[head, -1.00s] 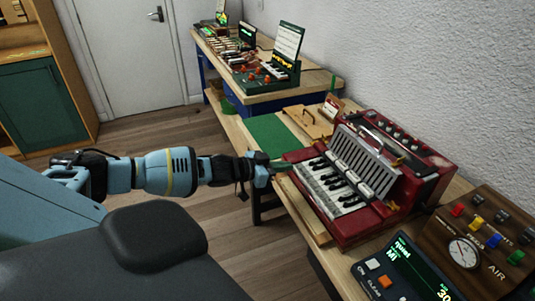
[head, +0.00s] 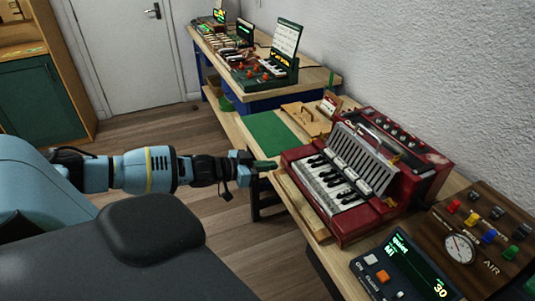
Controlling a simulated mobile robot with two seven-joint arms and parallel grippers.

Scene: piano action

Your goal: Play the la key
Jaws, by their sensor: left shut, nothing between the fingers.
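A red keyboard instrument (head: 414,173) with a grille and top buttons stands on the wooden bench. Its white and black keys (head: 328,184) face my side. No key label is readable, so I cannot tell which key is la. My left gripper (head: 264,166) is shut and empty, with its greenish fingertips just left of the far-left end of the keyboard. It appears apart from the keys, though the exact gap is hard to judge. My right gripper is not in view.
A dark display box (head: 404,267) and a wooden panel with a gauge (head: 478,236) stand at the front right. A green mat (head: 272,135) lies beyond the instrument. Another bench (head: 300,84) with small keyboards is farther back.

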